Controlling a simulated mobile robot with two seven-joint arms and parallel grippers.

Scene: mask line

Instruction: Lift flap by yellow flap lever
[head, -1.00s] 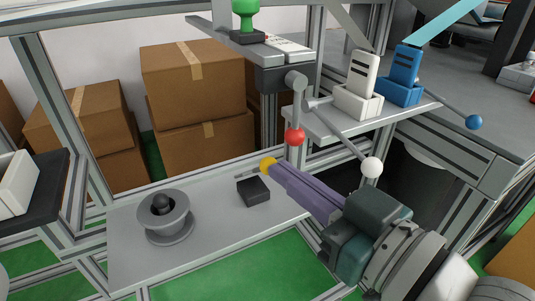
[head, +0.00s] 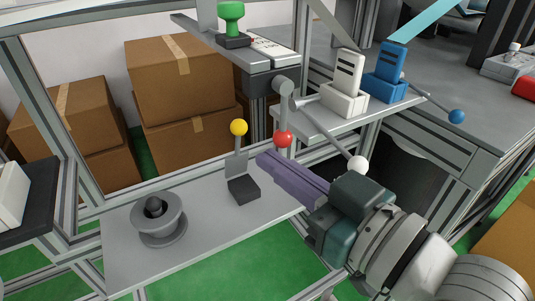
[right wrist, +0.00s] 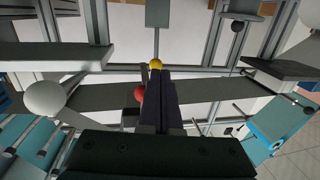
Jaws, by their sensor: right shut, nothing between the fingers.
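The yellow flap lever (head: 239,128) is a yellow ball on a thin rod and stands upright in the head view. Its grey flap (head: 237,164) stands raised from a black block (head: 243,190) on the grey shelf. My right gripper (head: 264,160) has its purple fingers shut and empty, to the right of and below the yellow ball, with a visible gap in the head view. In the right wrist view the yellow ball (right wrist: 155,64) shows just beyond the fingertips (right wrist: 158,73). My left gripper is not in view.
A red ball lever (head: 283,139) hangs close above my right fingers. A white ball lever (head: 358,163) is near my right gripper body. A grey spool-shaped holder (head: 159,222) stands on the shelf (head: 120,262) at left. White and blue devices (head: 388,75) sit above right.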

